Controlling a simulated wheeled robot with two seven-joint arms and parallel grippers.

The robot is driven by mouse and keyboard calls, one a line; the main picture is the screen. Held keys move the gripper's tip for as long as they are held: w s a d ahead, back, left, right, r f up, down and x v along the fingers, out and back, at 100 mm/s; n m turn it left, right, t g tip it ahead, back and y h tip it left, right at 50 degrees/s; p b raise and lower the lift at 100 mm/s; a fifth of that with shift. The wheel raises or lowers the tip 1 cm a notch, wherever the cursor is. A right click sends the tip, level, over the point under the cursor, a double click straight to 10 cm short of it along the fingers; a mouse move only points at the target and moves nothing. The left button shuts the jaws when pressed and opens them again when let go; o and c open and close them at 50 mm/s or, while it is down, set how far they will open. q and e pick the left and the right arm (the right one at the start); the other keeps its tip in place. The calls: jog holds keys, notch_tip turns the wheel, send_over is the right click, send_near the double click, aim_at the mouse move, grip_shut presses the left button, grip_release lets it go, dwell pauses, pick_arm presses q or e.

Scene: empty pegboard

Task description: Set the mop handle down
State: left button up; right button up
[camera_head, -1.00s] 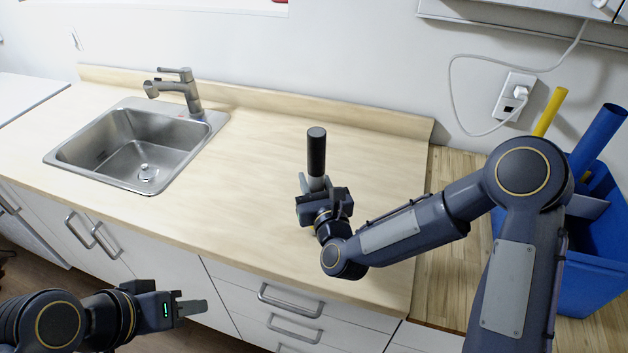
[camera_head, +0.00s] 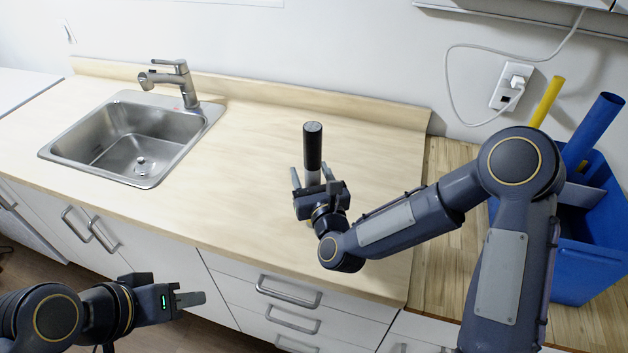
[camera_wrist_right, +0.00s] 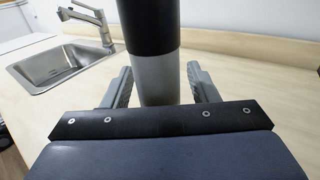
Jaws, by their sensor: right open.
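The mop handle (camera_head: 313,147) is a short upright cylinder, black on top and grey below, over the middle right of the counter. My right gripper (camera_head: 312,178) is open around it, with one finger on each side. In the right wrist view the handle (camera_wrist_right: 152,68) stands between the two spread fingers (camera_wrist_right: 158,85), with a gap on both sides. Its foot is hidden behind the gripper body. My left gripper (camera_head: 190,299) hangs empty in front of the cabinets at lower left; its fingers overlap from this side.
The wooden counter (camera_head: 235,190) is clear around the handle. A steel sink (camera_head: 130,140) with a faucet (camera_head: 178,82) is at left. A blue bin (camera_head: 590,255) holding a yellow tube (camera_head: 547,100) and a blue tube (camera_head: 597,127) stands at right. A white cable (camera_head: 449,85) hangs by the wall outlet.

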jog(key=b+v, duration=0.3)
jog(key=v, duration=0.9)
jog(key=shift+r+b, duration=0.15)
jog(key=shift+b, duration=0.25)
jog(key=s+d+n+g, duration=0.2)
jog(key=d+n+g, duration=0.25)
jog(key=n, duration=0.65)
jog(key=s+d+n+g, duration=0.3)
jog(key=d+n, duration=0.3)
jog(key=n, duration=0.4)
jog(key=s+d+n+g, duration=0.2)
jog(key=s+d+n, duration=0.1)
jog(key=s+n, duration=0.2)
jog(key=s+d+n+g+h, duration=0.1)
jog(key=s+d+n, duration=0.3)
jog(key=s, duration=0.5)
jog(key=shift+f+n+g, duration=0.35)
jog(key=shift+n+g, duration=0.25)
jog(key=shift+g, duration=0.05)
jog(key=shift+d, duration=0.15)
